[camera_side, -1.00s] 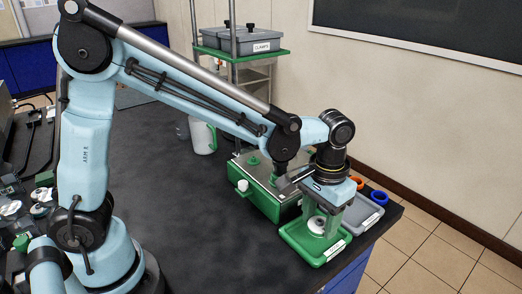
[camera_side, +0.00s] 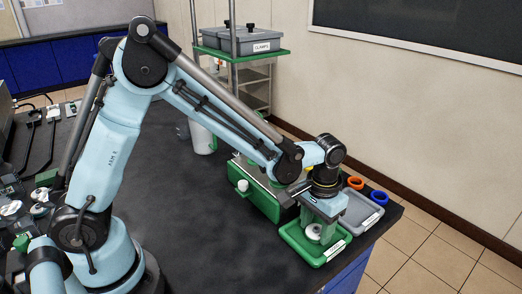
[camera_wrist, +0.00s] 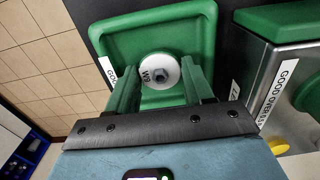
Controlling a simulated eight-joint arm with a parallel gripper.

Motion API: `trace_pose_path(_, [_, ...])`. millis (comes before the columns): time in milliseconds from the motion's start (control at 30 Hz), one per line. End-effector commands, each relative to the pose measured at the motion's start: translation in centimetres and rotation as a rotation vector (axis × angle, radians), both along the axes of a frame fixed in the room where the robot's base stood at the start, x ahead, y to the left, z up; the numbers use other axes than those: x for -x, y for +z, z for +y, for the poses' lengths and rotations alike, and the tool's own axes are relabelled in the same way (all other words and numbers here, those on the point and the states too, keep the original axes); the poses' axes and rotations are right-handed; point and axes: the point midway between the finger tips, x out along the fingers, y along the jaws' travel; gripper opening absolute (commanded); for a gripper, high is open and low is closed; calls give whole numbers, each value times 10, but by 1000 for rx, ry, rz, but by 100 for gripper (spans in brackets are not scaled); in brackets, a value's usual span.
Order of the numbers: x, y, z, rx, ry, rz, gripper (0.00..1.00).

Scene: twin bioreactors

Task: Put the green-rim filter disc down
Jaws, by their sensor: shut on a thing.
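My gripper (camera_side: 322,232) points down over the green tray (camera_side: 292,240) at the bench's front right corner. Its green fingers are shut on a white filter disc (camera_side: 313,231), which sits low inside the tray. In the wrist view the disc (camera_wrist: 159,72) shows between the two fingertips (camera_wrist: 158,80), with dark lettering and a grey centre. I cannot make out a green rim against the green tray (camera_wrist: 112,45). Whether the disc touches the tray floor is hard to tell.
A green-and-steel box (camera_side: 255,200) stands close on the left, labelled "GOOD OVER..." in the wrist view (camera_wrist: 280,85). Open bench lies farther left.

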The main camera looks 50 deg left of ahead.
Motion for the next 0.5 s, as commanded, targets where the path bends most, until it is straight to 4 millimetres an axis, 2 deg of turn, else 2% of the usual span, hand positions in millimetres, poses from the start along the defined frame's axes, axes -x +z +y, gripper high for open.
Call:
trace_pose_path(67, [0, -2, 0, 0, 0, 0, 23])
trace_pose_path(100, [0, -3, 0, 0, 0, 0, 53])
trace_pose_path(267, [0, -3, 0, 0, 0, 0, 77])
trace_pose_path(500, [0, -2, 0, 0, 0, 0, 77])
